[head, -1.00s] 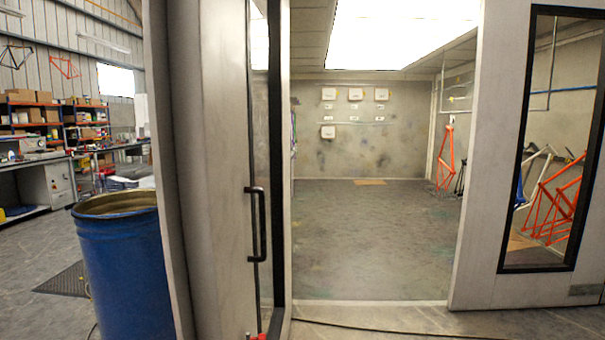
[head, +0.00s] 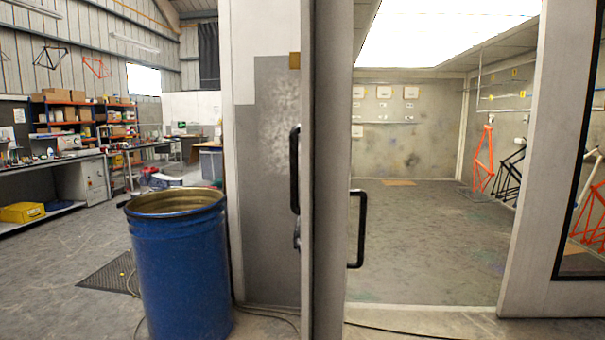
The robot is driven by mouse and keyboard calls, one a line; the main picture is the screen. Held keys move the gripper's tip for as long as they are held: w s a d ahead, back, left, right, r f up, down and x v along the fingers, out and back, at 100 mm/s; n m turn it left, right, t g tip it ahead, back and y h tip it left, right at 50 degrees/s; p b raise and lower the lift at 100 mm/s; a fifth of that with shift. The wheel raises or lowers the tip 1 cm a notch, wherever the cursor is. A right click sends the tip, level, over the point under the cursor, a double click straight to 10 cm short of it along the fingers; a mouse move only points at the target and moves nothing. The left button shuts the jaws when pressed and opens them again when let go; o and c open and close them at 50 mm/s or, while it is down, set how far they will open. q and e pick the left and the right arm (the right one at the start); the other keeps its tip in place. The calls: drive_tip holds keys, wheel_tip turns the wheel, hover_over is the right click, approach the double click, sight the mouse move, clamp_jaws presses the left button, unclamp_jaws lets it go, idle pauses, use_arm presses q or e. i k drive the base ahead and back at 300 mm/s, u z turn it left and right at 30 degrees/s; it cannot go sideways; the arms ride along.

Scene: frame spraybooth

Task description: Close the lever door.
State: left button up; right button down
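To the right of the door, the doorway (head: 430,230) into the spray booth is open. Neither of my grippers is in view.
A blue drum (head: 180,270) stands on the floor left of the door. A grey panel (head: 272,190) stands behind the door's left side. A cable lies along the booth's sill (head: 420,316). Booth floor inside is clear; orange and black bike frames (head: 483,160) hang at its right.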

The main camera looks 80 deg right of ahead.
sight(324, 129)
drive_tip(key=i, duration=0.95)
drive_tip(key=z, duration=2.45)
drive_tip(key=i, duration=0.7)
drive_tip(key=z, duration=2.9)
drive_tip(key=k, duration=0.7)
